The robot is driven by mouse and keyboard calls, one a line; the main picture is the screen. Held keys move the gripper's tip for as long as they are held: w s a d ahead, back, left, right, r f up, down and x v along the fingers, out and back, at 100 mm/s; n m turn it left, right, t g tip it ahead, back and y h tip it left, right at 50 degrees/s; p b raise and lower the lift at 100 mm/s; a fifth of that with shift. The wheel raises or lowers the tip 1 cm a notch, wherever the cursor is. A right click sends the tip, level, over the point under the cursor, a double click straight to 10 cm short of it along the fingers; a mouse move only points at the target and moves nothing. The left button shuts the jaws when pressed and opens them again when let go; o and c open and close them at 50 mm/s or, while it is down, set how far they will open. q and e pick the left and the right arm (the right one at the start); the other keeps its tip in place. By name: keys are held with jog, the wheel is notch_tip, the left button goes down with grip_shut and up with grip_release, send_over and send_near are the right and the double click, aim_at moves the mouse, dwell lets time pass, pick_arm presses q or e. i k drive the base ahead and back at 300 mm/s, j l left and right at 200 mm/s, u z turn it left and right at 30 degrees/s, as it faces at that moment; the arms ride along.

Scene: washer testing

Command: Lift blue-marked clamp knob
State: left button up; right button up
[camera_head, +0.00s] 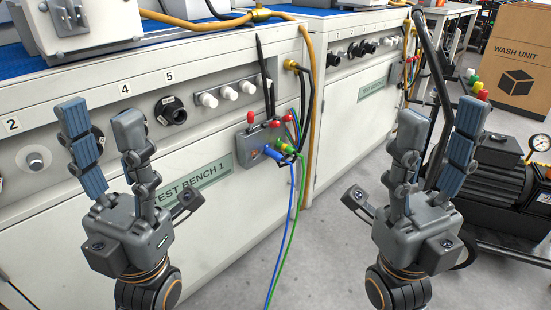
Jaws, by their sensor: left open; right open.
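I cannot make out a clamp knob with a blue mark in this view. A grey fixture (68,14) with a dark block on its front stands on the bench top at the upper left, partly cut off by the frame. Black round knobs or ports sit on the bench's front panel, one (170,110) below the label 5. My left gripper (100,115) points up, open and empty, in front of the panel. My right gripper (440,115) is also open and empty, in front of the floor and the black pump. Neither seems to hold anything.
Test Bench 1 (240,60) carries a grey connector box (250,150) with blue and green hoses hanging to the floor. A second bench (335,100) stands behind. A black pump (500,185) and a Wash Unit carton (515,60) are at the right. Floor between my grippers is clear apart from hoses.

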aim_at(274, 124)
jog(key=l+u, duration=0.4)
jog(key=k+l+u, duration=0.1)
jog(key=u, duration=0.35)
jog(key=l, duration=0.1)
